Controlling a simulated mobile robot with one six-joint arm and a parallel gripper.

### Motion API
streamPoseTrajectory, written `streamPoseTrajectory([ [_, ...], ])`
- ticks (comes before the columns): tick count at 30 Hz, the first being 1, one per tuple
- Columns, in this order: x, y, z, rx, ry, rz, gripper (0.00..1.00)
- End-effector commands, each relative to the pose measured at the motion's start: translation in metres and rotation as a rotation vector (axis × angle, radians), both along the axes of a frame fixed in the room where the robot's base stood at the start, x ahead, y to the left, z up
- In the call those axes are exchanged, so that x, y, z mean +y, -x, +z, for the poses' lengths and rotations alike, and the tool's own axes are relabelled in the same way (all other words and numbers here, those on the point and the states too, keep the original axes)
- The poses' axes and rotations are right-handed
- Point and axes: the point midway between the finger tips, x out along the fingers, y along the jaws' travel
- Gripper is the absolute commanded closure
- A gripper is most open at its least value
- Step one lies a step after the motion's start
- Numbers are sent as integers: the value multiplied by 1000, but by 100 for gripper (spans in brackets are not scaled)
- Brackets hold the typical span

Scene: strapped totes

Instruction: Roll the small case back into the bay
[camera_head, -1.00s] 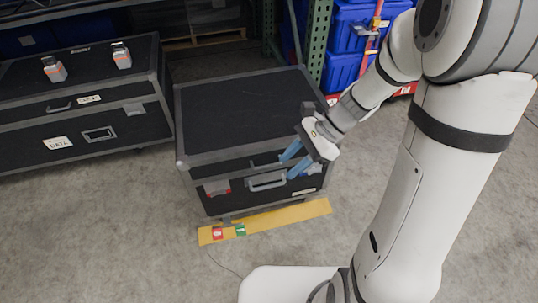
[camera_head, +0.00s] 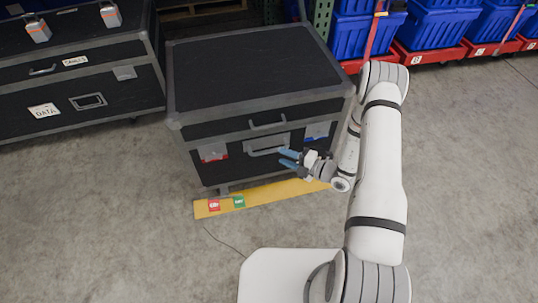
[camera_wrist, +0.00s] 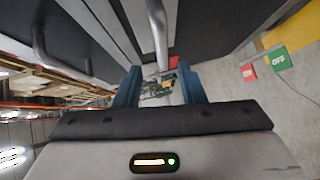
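The small case (camera_head: 255,70), black with grey edges, stands on the floor in the middle of the head view. Its front has an upper handle (camera_head: 268,122) and a lower handle (camera_head: 268,146). My gripper (camera_head: 281,157) is at the front, by the right end of the lower handle. In the wrist view its blue fingers (camera_wrist: 160,75) are apart, with a grey handle bar (camera_wrist: 156,25) ahead and in line with the gap. I cannot tell whether the bar is between the fingertips. No bay is clearly identifiable.
A yellow floor strip (camera_head: 270,196) with red (camera_head: 214,205) and green (camera_head: 239,202) labels runs along the case's front. A larger black case (camera_head: 75,75) stands left. Blue totes (camera_head: 435,28) on red bases stand at back right. Front floor is mostly open.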

Motion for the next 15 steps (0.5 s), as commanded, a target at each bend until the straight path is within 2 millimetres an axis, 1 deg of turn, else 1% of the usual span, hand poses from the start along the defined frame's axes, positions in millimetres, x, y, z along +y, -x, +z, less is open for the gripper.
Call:
streamPoseTrajectory([
  [1, 1, -1, -5, 9, -5, -8, 64],
  [4, 10, -6, -7, 14, -7, -11, 64],
  [12, 48, -25, -13, 10, -6, -9, 64],
  [15, 58, -32, -14, 10, -5, -10, 64],
])
